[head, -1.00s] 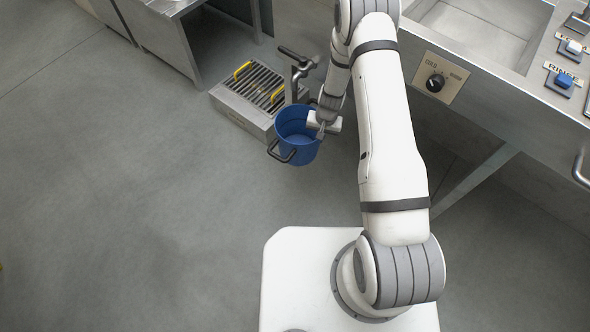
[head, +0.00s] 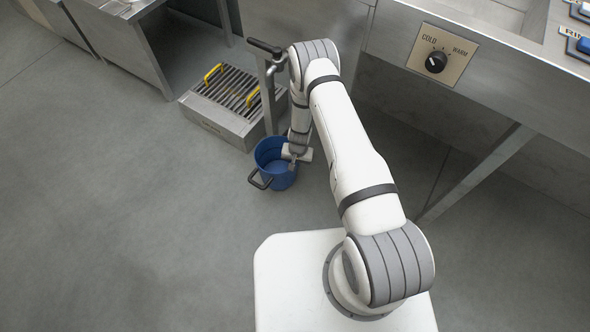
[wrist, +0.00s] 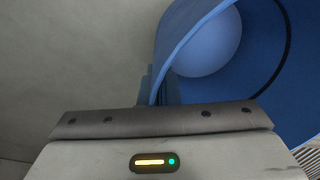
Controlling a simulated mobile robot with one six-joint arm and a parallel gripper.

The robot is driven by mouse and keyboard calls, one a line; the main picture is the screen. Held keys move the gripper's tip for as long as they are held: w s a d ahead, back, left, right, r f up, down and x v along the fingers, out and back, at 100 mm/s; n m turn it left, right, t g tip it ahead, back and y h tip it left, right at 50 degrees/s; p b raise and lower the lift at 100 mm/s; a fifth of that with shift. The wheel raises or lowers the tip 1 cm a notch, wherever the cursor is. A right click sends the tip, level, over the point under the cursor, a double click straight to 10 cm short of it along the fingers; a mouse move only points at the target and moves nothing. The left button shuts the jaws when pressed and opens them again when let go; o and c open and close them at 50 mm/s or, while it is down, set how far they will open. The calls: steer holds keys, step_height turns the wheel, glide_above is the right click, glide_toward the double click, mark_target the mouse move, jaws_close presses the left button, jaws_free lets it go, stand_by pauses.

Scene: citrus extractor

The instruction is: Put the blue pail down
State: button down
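The blue pail (head: 266,157) is in front of the floor grate in the head view, with its dark handle (head: 261,181) on the near left side. My gripper (head: 291,160) is at the pail's right rim, pointing down. In the wrist view the pail's wall (wrist: 184,40) runs down between the fingers (wrist: 158,95), and my gripper looks shut on the rim. The pail looks upright and low, close to the floor (head: 150,240). I cannot tell whether its base touches the floor. The fingertips are mostly hidden.
A metal drain grate (head: 232,92) with yellow handles lies behind the pail. A post with a dark lever (head: 264,47) rises beside it. A steel sink counter with a COLD/WARM knob (head: 436,62) stands at the right. The floor left of the pail is clear.

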steer(key=shift+f+b, duration=0.45)
steer(key=shift+f, duration=1.15)
steer(key=shift+f, duration=0.15)
steer(key=c, duration=1.7)
jaws_free()
steer(key=shift+s, duration=0.1)
steer(key=r+p, duration=0.1)
steer(key=r, duration=0.3)
steer(key=r+p, duration=0.1)
steer(key=r, duration=0.3)
steer(key=r+p, duration=0.2)
steer(key=r, duration=0.2)
steer(key=shift+s+d+r, duration=0.1)
steer(key=shift+d+r, duration=0.15)
steer(key=shift+d, duration=0.1)
